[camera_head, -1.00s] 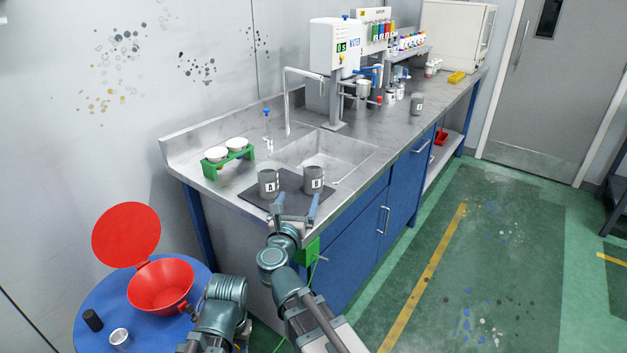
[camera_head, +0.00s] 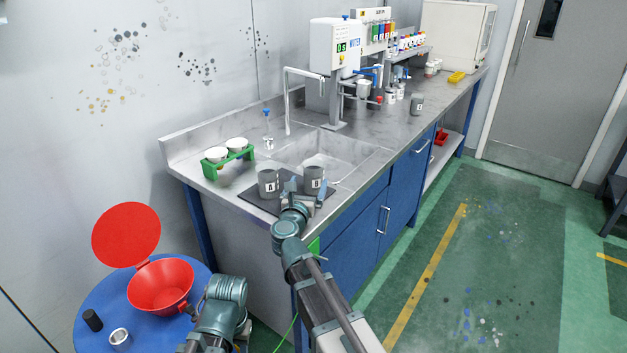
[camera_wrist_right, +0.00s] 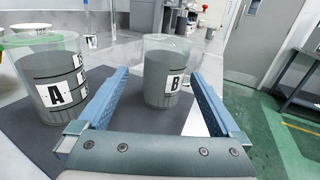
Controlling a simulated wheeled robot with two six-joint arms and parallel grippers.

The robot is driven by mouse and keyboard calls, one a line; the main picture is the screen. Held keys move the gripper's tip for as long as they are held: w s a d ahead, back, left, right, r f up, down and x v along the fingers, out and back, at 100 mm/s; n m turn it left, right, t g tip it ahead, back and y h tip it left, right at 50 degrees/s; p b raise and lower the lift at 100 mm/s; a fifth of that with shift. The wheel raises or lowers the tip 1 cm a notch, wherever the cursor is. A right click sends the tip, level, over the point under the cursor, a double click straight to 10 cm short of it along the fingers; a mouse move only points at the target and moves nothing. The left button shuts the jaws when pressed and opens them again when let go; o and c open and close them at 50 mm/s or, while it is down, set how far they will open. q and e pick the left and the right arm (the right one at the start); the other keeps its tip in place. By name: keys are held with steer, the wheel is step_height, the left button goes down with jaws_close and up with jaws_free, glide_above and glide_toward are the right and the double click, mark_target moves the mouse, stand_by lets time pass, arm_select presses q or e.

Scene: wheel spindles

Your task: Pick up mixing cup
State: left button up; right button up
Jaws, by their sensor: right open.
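Two clear mixing cups with grey contents stand upright on a dark mat (camera_head: 254,197) by the sink. Cup A (camera_head: 268,184) is on the left and cup B (camera_head: 315,177) on the right. My right gripper (camera_head: 308,189) is open at cup B. In the right wrist view, cup B (camera_wrist_right: 167,78) shows between the two blue fingers, with a gap on each side. Cup A (camera_wrist_right: 52,88) stands outside the left finger there. My left arm (camera_head: 222,305) shows at the bottom of the head view, but its gripper does not show.
A green rack (camera_head: 229,164) with white cups stands left of the sink (camera_head: 325,152). Another labelled cup (camera_head: 417,103) stands farther along the counter, near the dispensing machine (camera_head: 334,48). A blue round table (camera_head: 90,333) carries a red open bin (camera_head: 160,287).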

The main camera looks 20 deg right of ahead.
mark_target(315, 160)
steer(key=shift+w, duration=0.1)
steer(key=x, duration=0.5)
steer(key=shift+d+f, duration=0.2)
steer(key=shift+d, duration=0.15)
steer(key=shift+s, duration=0.2)
steer(key=c, duration=1.4)
steer(key=shift+r, duration=0.1)
steer(key=shift+r+p, duration=0.45)
steer(key=shift+r, duration=0.05)
step_height(315, 160, up, 3)
steer(key=p, duration=0.2)
steer(key=shift+p, duration=0.4)
steer(key=v, duration=1)
steer(key=d+p+v, duration=0.1)
steer(key=v, duration=0.5)
steer(key=shift+s+r, duration=0.25)
steer(key=shift+r, duration=0.1)
